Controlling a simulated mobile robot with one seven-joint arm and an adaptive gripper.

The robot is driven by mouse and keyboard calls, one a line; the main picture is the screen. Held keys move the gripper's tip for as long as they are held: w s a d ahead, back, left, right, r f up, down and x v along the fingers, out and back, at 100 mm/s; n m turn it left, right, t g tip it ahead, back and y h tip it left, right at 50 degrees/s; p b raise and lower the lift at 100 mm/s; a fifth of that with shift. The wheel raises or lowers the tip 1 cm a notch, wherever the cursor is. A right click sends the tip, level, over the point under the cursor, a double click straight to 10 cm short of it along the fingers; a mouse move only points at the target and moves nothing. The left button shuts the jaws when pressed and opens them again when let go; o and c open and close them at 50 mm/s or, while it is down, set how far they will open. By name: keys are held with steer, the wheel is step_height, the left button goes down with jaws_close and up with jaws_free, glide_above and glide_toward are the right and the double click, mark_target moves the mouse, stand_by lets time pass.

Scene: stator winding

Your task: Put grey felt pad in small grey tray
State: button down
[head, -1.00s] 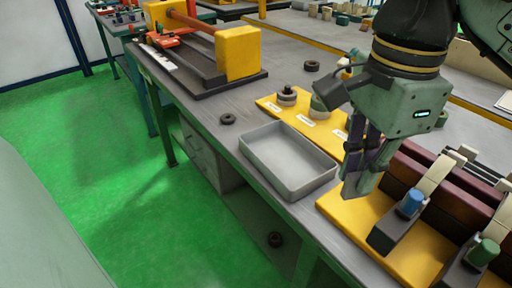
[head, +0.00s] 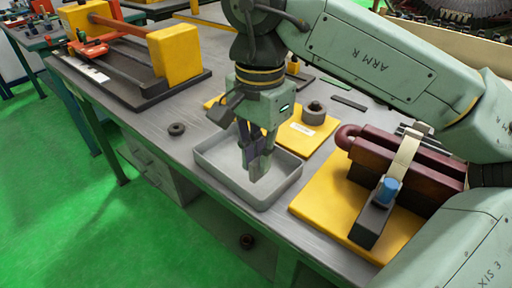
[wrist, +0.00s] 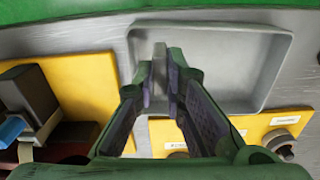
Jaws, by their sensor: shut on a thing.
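The small grey tray (head: 222,176) lies on the bench in the head view, and its inside fills the upper right of the wrist view (wrist: 225,68). My gripper (head: 256,150) points down over the tray. It is shut on the grey felt pad (head: 261,166), a thin piece standing on edge between the fingers. In the wrist view the pad (wrist: 160,72) shows between the fingertips (wrist: 159,85), at the tray's left part. I cannot tell whether the pad touches the tray floor.
A yellow board with a clamp (head: 388,190) and dark red blocks stands right of the tray. A yellow mat (head: 300,138) with a grey ring (head: 314,112) lies behind it. A dark ring (head: 177,129) lies on the bench to the left. The bench's front edge is close to the tray.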

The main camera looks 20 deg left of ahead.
steer(key=w, duration=0.1)
steer(key=w+a, duration=0.1)
steer(key=shift+w+a+f, duration=0.1)
steer(key=shift+w+a, duration=0.05)
steer(key=shift+w, duration=0.25)
steer(key=f, duration=0.1)
steer(key=w+f+p, duration=0.1)
steer(key=shift+a+f, duration=0.2)
steer(key=shift+f, duration=0.65)
steer(key=shift+f, duration=0.1)
steer(key=shift+f, duration=0.15)
steer(key=c, duration=1.7)
jaws_free()
steer(key=shift+o, duration=0.2)
step_height(320, 180, up, 12)
steer(key=shift+r, duration=0.25)
